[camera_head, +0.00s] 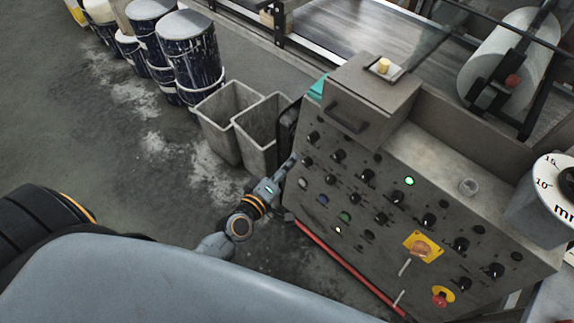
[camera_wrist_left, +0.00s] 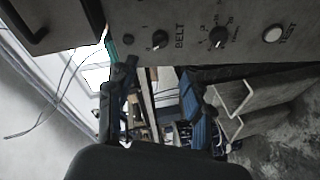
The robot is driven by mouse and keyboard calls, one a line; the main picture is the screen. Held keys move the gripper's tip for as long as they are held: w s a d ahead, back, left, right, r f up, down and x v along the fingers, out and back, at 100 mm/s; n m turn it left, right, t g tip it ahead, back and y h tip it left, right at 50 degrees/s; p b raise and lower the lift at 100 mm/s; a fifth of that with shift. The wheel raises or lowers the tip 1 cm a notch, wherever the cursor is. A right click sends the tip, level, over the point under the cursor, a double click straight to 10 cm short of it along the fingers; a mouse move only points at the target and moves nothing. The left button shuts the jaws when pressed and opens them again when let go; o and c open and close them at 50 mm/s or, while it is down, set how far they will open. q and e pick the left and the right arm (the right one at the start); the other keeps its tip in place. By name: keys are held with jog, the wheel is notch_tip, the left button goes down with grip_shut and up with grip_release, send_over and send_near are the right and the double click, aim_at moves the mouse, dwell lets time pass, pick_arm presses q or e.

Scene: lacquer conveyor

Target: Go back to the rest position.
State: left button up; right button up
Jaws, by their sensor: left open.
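My left arm reaches up from the bottom of the head view, and my left gripper (camera_head: 285,168) is at the left edge of the grey control panel (camera_head: 330,221). In the left wrist view the left gripper (camera_wrist_left: 155,88) has its two dark fingers apart, with nothing between them. The panel (camera_wrist_left: 197,20) fills the top of that view, with a knob marked BELT (camera_wrist_left: 160,39) and a white button (camera_wrist_left: 273,34). I cannot tell whether the fingertips touch the panel. My right gripper is not in view.
Two grey bins (camera_head: 229,108) stand just beyond the gripper, beside the panel. Paint-stained drums (camera_head: 190,52) stand at the upper left. A red bar (camera_head: 350,268) runs along the panel's base. Bare floor (camera_head: 120,150) lies open on the left.

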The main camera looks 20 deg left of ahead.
pick_arm(q)
jog(key=shift+f, duration=0.1)
dwell(0.3)
jog(key=s+f+m+g, duration=0.35)
jog(key=s+f, duration=0.25)
jog(key=f, duration=0.7)
jog(key=s+f+m+g, duration=0.35)
jog(key=s+f, duration=0.25)
jog(key=f, duration=0.7)
jog(key=s+a+f+m+g, duration=0.1)
jog(key=s+f+m+g, duration=0.1)
jog(key=s+f, duration=0.3)
jog(key=s+a+f+m+g+y, duration=0.1)
jog(key=s+f, duration=0.4)
jog(key=s, duration=0.8)
jog(key=s+a+f+m+g+y, duration=0.1)
jog(key=s+f+m+g, duration=0.3)
jog(key=s, duration=0.5)
jog(key=shift+s+a+f+g, duration=0.15)
jog(key=shift+a+f+g, duration=0.4)
jog(key=shift+a, duration=0.3)
